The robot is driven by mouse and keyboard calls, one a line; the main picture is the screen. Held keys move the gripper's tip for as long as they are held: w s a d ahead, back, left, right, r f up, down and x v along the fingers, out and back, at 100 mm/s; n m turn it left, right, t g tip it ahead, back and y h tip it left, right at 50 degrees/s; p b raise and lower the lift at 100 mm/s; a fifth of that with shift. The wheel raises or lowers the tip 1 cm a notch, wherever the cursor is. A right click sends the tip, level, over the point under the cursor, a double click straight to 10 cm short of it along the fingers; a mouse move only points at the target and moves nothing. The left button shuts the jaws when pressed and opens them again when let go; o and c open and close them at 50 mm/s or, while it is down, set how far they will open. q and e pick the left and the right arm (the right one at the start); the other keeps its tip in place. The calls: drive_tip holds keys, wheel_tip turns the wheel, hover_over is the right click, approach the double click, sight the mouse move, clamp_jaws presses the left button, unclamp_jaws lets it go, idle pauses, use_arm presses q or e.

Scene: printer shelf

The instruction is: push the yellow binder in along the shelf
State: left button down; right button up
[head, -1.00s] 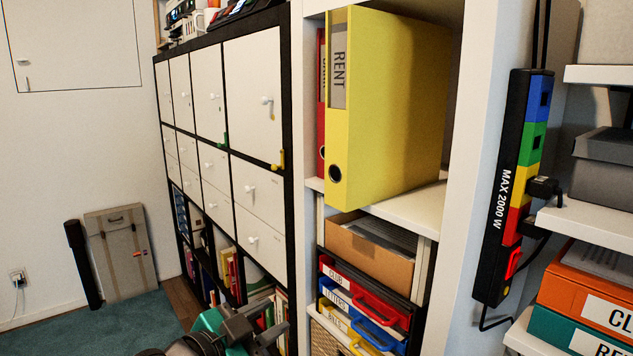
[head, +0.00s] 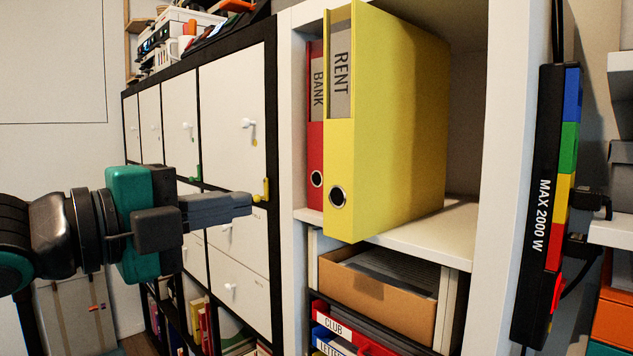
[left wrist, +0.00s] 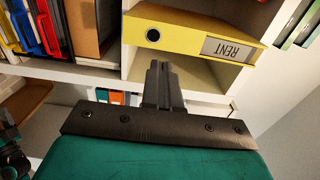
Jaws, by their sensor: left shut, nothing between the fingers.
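The yellow binder (head: 395,120), labelled RENT, stands upright on the white shelf (head: 430,232). Its spine sticks out past the shelf's front edge and past the red binder (head: 316,150) beside it, labelled BANK. My left gripper (head: 248,204) is shut and empty. In the head view it is left of the binder, with a gap between fingertips and spine. In the left wrist view the gripper fingers (left wrist: 158,72) point towards the yellow binder (left wrist: 190,37), whose spine and finger hole show; contact cannot be seen there.
A cardboard box (head: 378,288) sits below the shelf board, above labelled drawers (head: 340,335). A cabinet with white doors (head: 232,115) stands behind my left gripper. A power strip (head: 548,205) hangs on the right. Bare shelf lies right of the binder.

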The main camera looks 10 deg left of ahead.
use_arm(q)
drive_tip(key=p, duration=0.6)
approach(334, 187)
drive_tip(key=x, duration=0.6)
drive_tip(key=shift+w+d, duration=0.2)
drive_tip(key=shift+w, duration=0.1)
use_arm(e)
drive_tip(key=shift+h, duration=0.4)
drive_tip(key=r, duration=0.1)
drive_tip(key=d+r, duration=0.1)
drive_tip(key=s+r, duration=0.1)
drive_tip(key=r, duration=0.1)
drive_tip(key=shift+d+r, duration=0.1)
drive_tip(key=shift+d, duration=0.25)
